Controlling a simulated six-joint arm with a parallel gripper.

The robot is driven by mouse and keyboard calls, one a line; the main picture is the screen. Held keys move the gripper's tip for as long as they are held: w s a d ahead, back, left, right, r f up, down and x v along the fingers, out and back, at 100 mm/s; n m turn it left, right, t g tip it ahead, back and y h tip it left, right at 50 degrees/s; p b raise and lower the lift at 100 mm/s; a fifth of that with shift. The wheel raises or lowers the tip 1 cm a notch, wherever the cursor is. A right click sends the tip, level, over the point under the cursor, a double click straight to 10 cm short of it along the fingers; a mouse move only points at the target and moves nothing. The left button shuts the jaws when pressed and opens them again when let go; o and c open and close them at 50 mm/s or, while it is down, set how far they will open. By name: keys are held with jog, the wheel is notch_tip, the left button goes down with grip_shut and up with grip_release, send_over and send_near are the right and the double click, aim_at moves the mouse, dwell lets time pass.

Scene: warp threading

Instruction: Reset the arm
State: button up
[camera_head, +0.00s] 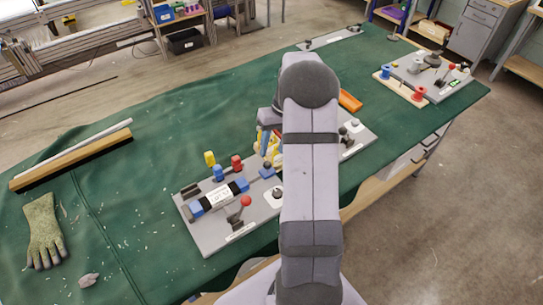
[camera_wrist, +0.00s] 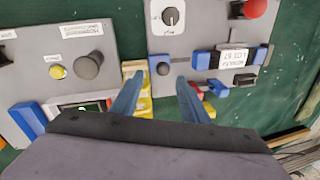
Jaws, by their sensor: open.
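My gripper (camera_wrist: 162,80) shows in the wrist view as two blue fingers spread apart with nothing between their tips. It is over the space by the edges of two grey boards. In the head view my arm covers part of the scene, and the gripper (camera_head: 267,131) is partly hidden by it, above the right end of the near grey board (camera_head: 212,240). That board carries blue blocks, a red ball-topped lever (camera_head: 246,201) and a dial (camera_head: 277,192).
A second grey board (camera_head: 362,139) is partly behind my arm. Yellow pieces (camera_wrist: 141,101) stand between the boards. A board with spools (camera_head: 452,87) is at the far right. A glove (camera_head: 42,228) and wooden bar (camera_head: 75,158) lie left. The green mat's left middle is mostly clear.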

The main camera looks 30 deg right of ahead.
jog(key=shift+d+r, duration=0.1)
jog(key=shift+r, duration=0.35)
